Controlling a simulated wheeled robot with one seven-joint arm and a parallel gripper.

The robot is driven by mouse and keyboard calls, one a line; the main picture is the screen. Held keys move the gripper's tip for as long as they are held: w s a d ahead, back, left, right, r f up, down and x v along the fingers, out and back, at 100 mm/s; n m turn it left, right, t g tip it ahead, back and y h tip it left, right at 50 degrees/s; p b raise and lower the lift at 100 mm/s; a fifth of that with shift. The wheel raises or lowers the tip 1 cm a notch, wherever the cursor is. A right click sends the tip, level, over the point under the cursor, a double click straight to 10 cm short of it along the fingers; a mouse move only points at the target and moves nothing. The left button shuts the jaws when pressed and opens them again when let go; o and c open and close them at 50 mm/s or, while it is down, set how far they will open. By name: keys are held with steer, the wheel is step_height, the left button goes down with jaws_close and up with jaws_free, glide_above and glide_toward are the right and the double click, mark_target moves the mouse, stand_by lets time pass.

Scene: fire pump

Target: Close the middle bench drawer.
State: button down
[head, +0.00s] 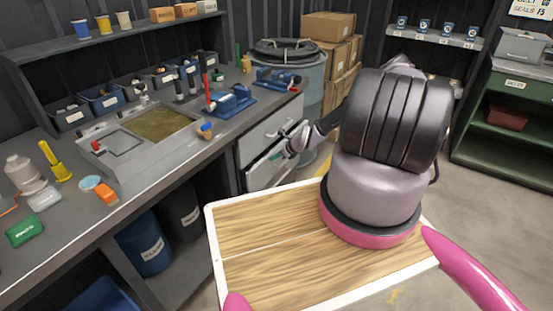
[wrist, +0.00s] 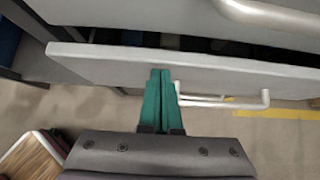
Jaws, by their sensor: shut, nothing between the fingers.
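The middle bench drawer shows in the wrist view as a light grey front (wrist: 100,66) with a bar handle (wrist: 225,101). It stands out from the bench, with a dark gap and some contents visible behind its top edge. In the head view its front (head: 262,176) is below the upper drawer, partly hidden by my arm. My gripper (wrist: 160,72) has green fingers shut together and empty. The fingertips overlap the drawer front just left of its handle; I cannot tell whether they touch. In the head view my gripper (head: 277,156) is in front of the drawers.
The upper drawer (head: 270,128) has its own handle (wrist: 275,17) above the middle one. The bench top (head: 150,170) holds a sink, a blue vise and small items. A grey bin (head: 310,75) and cardboard boxes (head: 328,27) stand beyond. Floor is clear toward the green shelf (head: 500,130).

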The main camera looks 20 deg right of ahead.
mark_target(267, 155)
steer(key=w+a, duration=0.2)
steer(key=w, duration=0.1)
steer(key=shift+w+a, duration=0.15)
steer(key=shift+a, duration=0.1)
steer(key=shift+w+a+r, duration=0.1)
steer(key=shift+w+a, duration=0.05)
steer(key=shift+w, duration=0.05)
